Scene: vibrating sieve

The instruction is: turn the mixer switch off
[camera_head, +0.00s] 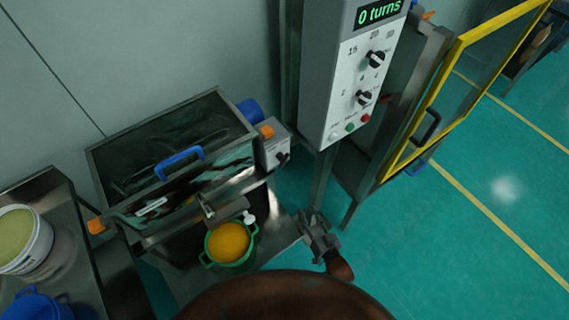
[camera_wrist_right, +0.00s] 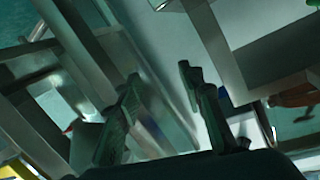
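A small grey switch box (camera_head: 272,147) with a black knob (camera_head: 283,158) is fixed to the right end of the steel trough machine (camera_head: 160,150) in the head view. I cannot read its label, so I cannot tell for sure that it is the mixer switch. My right gripper (camera_head: 308,226) is below and to the right of this box, apart from it. In the right wrist view its two fingers (camera_wrist_right: 158,75) stand apart with nothing between them. The knob cannot be made out in the wrist view. My left gripper is not in view.
A grey control cabinet (camera_head: 346,100) with a "0 turns" display, two knobs and several buttons stands to the right. A yellow-framed door (camera_head: 460,50) is beyond it. A green pot (camera_head: 231,262) with orange contents sits under the trough. A white bucket (camera_head: 38,248) stands at left.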

